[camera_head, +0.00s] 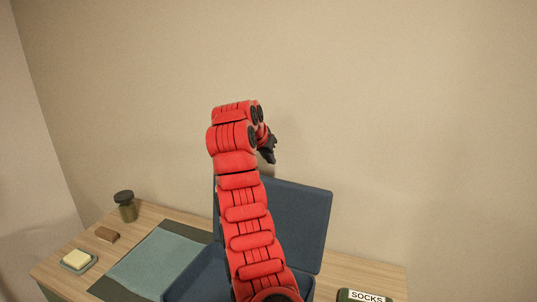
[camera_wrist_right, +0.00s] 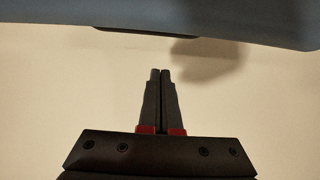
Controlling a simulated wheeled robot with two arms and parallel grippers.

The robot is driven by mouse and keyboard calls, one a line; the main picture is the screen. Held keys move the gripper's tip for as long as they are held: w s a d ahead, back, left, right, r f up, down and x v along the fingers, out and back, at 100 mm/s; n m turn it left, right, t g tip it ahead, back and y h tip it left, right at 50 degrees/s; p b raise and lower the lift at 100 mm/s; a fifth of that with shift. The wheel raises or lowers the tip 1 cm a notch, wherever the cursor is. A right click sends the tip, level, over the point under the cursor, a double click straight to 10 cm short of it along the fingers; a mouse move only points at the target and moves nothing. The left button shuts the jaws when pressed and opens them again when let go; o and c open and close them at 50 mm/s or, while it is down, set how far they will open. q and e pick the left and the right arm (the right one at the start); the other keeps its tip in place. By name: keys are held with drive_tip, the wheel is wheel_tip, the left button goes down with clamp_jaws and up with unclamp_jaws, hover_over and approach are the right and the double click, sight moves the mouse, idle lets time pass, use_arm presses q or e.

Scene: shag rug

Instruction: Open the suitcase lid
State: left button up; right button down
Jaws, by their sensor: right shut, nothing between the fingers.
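The blue suitcase has its lid (camera_head: 299,221) standing raised against the back, and its base (camera_head: 200,278) lies on the table, partly hidden behind my right arm. My right gripper (camera_head: 270,158) is above the lid's top edge, in front of the wall, and small in the head view. In the right wrist view my right gripper (camera_wrist_right: 160,72) has its fingers together with nothing between them. The lid (camera_wrist_right: 230,20) spans the top of that view, with a dark strip on its edge, just beyond the fingertips and apart from them. My left gripper is not in view.
The wooden table (camera_head: 365,274) holds a teal and dark mat (camera_head: 165,257), a dark-lidded jar (camera_head: 126,206), a brown block (camera_head: 107,234) and a dish with a yellow bar (camera_head: 77,260) at left. A dark item labelled SOCKS (camera_head: 364,295) is at front right. The wall is close behind.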

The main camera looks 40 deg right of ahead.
wheel_tip(320, 180, down, 5)
drive_tip(key=p, duration=0.3)
drive_tip(key=shift+p, duration=0.35)
idle(0.3)
